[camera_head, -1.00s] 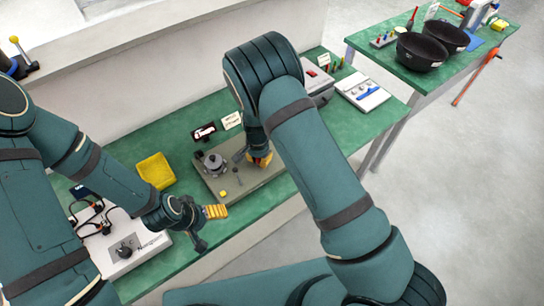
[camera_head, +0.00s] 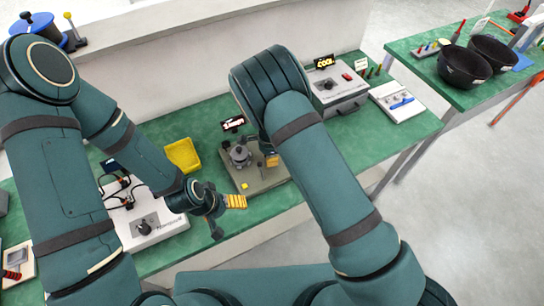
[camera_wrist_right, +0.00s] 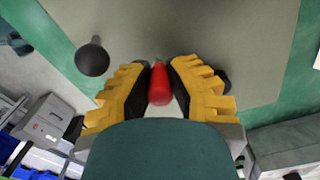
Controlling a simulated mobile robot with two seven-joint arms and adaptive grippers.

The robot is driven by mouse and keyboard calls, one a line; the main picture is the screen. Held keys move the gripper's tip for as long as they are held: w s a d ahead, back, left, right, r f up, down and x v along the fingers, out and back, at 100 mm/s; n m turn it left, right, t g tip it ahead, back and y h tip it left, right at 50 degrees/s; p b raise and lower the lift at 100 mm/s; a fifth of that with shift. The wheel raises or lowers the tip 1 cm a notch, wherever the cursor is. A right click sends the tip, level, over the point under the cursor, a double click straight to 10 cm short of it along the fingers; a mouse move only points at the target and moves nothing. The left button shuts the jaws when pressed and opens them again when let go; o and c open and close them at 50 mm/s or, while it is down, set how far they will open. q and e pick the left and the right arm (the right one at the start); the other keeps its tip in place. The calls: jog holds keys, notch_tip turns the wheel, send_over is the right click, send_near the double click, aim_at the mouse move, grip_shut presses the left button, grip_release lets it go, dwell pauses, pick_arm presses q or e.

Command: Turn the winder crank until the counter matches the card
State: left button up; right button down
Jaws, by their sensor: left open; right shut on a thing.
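The winder (camera_head: 240,155) is a grey round spool on a grey base plate at mid-bench in the head view. My right gripper (camera_head: 271,160) is at the plate's right side, partly hidden by its arm. In the right wrist view, its yellow-and-black fingers are shut on the red crank handle (camera_wrist_right: 160,84). The crank arm is mostly hidden. A small black display, seemingly the counter (camera_head: 232,124), stands behind the winder; its digits are too small to read. The card is not visible now. My left gripper (camera_head: 236,201) is open and empty in front of the plate.
A yellow tray (camera_head: 183,155) stands left of the winder. A white box with a knob and cables (camera_head: 143,222) is at front left. Black bowls (camera_head: 465,64) stand on another green table.

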jog(key=shift+f, duration=0.1)
dwell(0.3)
jog(key=c, duration=0.9)
grip_release()
jog(key=shift+o, duration=0.2)
notch_tip(320, 180, up, 12)
jog(key=shift+r, duration=0.1)
